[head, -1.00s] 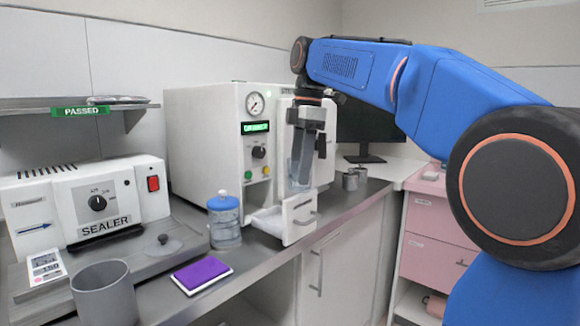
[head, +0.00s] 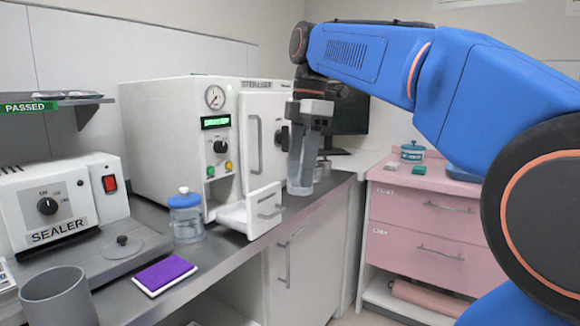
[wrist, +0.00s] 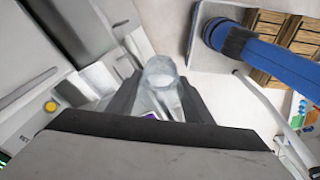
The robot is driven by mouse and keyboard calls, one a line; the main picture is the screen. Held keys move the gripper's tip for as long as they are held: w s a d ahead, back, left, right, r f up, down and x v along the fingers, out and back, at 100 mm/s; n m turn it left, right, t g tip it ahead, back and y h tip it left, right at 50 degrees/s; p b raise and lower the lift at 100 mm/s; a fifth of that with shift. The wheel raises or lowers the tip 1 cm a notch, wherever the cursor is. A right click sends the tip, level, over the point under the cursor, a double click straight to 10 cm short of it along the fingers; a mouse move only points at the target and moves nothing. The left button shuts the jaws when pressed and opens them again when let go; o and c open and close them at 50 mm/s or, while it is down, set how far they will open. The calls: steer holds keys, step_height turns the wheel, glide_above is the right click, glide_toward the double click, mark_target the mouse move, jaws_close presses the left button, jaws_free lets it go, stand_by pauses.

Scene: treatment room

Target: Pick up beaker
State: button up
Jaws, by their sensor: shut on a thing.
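The beaker (head: 301,174) is a clear, glassy vessel hanging upright below my gripper (head: 309,150) in the head view. My gripper is shut on it and holds it in the air, in front of the white steriliser (head: 172,135) and past the counter's front edge. In the wrist view the beaker (wrist: 160,75) shows between the two dark fingers (wrist: 158,100). The gripper's body hides part of it there.
The steriliser's white drawer (head: 263,208) stands out at the counter front, left of the beaker. A blue-capped jar (head: 186,216), purple pad (head: 165,273), grey cup (head: 58,298) and sealer (head: 62,205) are on the counter. A pink cabinet (head: 420,222) stands at right.

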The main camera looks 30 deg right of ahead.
steer(key=shift+s+d, duration=0.35)
steer(key=shift+s, duration=0.25)
steer(key=shift+s+d, duration=0.3)
steer(key=shift+s, duration=0.25)
stand_by(0.4)
